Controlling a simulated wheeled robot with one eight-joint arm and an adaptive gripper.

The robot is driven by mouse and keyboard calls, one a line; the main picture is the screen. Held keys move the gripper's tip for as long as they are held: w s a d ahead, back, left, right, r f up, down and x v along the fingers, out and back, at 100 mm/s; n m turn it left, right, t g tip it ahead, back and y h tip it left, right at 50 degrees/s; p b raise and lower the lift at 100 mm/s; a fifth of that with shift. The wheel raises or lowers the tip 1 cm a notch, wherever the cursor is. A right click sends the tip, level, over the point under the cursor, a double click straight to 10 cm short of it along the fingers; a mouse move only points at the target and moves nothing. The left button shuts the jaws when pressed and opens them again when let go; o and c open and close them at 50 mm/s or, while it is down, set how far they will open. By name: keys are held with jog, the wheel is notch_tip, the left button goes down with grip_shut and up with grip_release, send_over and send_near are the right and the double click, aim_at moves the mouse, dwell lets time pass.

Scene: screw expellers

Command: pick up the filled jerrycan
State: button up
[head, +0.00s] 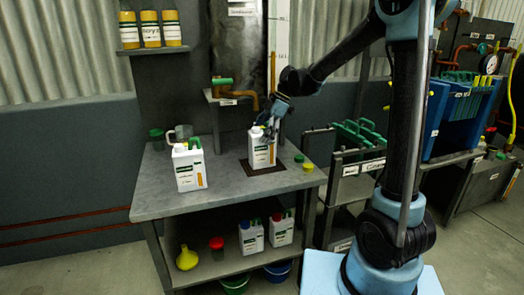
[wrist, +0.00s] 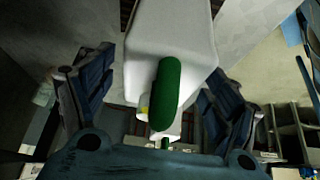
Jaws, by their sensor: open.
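A white jerrycan (head: 262,152) with a label stands upright on a dark mat (head: 285,181) on the grey bench, near the outlet pipe. My gripper (head: 273,115) is at its top, coming from above and behind. In the wrist view, the jerrycan's white body (wrist: 150,40) and green handle (wrist: 166,92) lie between the spread fingers of my gripper (wrist: 155,95), with gaps on both sides. A second white jerrycan (head: 188,172) with a green handle stands to the left on the bench. I cannot see the fill level of either one.
The bench (head: 150,205) also holds a clear jug (head: 180,133), a dark green jar (head: 157,140) and small green and yellow caps (head: 307,167).

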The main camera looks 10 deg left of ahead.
grip_shut()
jog(key=shift+r, duration=0.1)
